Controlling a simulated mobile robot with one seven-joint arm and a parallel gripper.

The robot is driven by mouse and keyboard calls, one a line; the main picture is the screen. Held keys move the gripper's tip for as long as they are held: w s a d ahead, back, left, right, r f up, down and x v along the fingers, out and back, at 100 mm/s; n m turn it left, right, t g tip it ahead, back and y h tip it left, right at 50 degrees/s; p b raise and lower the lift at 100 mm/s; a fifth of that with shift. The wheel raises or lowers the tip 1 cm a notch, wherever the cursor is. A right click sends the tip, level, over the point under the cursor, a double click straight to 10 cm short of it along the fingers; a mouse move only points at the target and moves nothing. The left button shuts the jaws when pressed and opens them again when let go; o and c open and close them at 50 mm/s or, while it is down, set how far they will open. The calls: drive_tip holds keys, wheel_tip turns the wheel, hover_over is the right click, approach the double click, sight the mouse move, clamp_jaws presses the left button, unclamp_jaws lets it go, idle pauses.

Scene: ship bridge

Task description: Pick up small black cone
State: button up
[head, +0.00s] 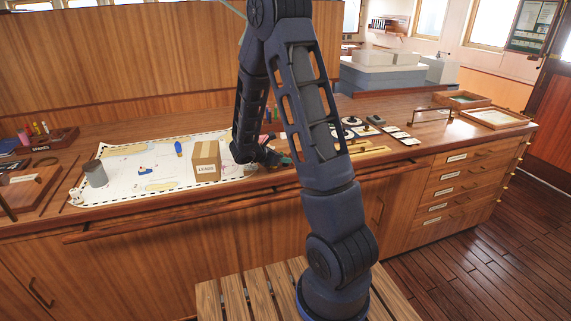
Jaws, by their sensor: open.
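I cannot pick out the small black cone for sure; it may be too small to tell or hidden behind my arm. Small dark pieces (350,121) stand on the counter to the right of my arm, but their shapes are unclear. My gripper (283,160) is open, low over the counter by the right edge of the chart, just right of a cardboard box marked LEADS (207,164). My own arm links partly cover the area around it, and I see nothing between the fingers.
The white chart (125,190) holds a grey cylinder (95,173) and a small blue piece (178,149). A dark box (376,119), pale labels (400,135) and shallow trays (492,118) lie to the right. A wooden rail (150,211) runs along the counter front.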

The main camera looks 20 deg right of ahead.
clamp_jaws()
